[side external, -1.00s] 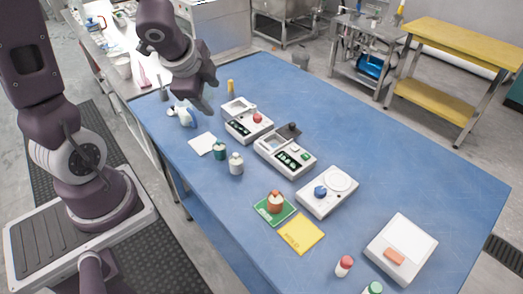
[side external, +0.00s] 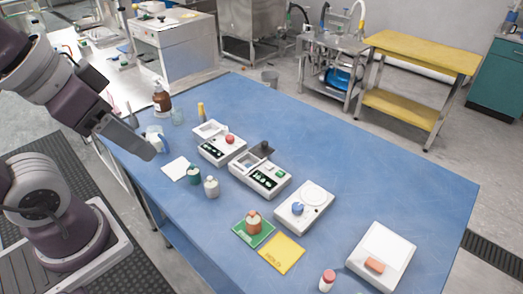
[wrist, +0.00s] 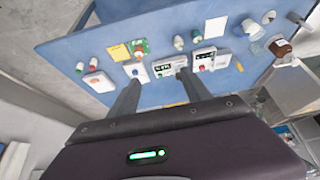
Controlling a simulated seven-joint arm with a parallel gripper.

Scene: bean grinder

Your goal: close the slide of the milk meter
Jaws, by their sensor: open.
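No label is readable, so I cannot tell for certain which device is the milk meter. The middle white device (side external: 262,183) has a green button, small dark displays and an open pale compartment. A dark slide (side external: 261,150) with a black knob sticks out at its far side, off the compartment. This device also shows in the wrist view (wrist: 163,69). A white device with a red knob (side external: 229,139) stands to its left, with a pale lid or tray at its back. My gripper (side external: 147,151) is open and empty, above the table's left side, apart from all the devices.
A device with a blue knob (side external: 297,207) and a white scale (side external: 386,250) stand to the right. Small jars (side external: 211,187), a white card (side external: 175,168), a green card and a yellow card (side external: 282,253) lie nearer. A brown bottle (side external: 161,97) stands behind. The table's far right is clear.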

